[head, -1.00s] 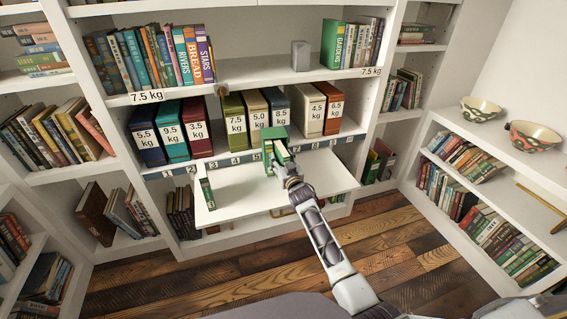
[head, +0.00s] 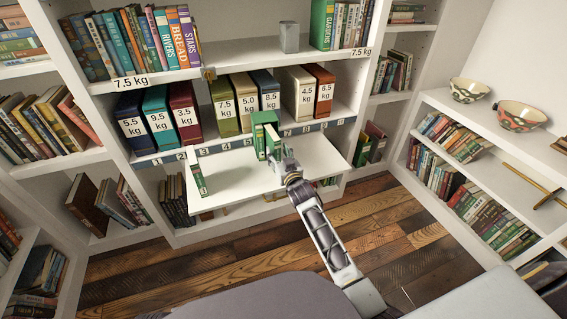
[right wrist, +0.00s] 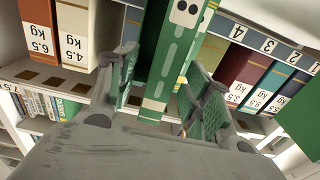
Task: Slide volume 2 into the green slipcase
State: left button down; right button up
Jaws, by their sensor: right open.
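The green slipcase (head: 258,134) stands on the white pull-out board, at its back edge below the weight-labelled boxes. My right gripper (head: 273,150) is at its front. In the right wrist view, my right gripper (right wrist: 160,100) is open, with one finger on each side of a green spine. This spine, volume 2 (right wrist: 170,60), has two dark dots on a white label. Green walls run close beside it, seemingly the slipcase; how deep the volume sits in it is hidden. A thin green book or panel (head: 198,178) stands at the board's left edge. My left gripper is out of view.
The white board (head: 235,182) is mostly bare in front. Behind it stand boxes with weight labels, such as the olive 7.5 kg box (head: 224,108), above a numbered strip (head: 240,143). Shelves of books surround it. Two bowls stand on the right shelf.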

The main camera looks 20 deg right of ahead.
jog(key=shift+s+d, duration=0.1)
jog(key=shift+s, duration=2.7)
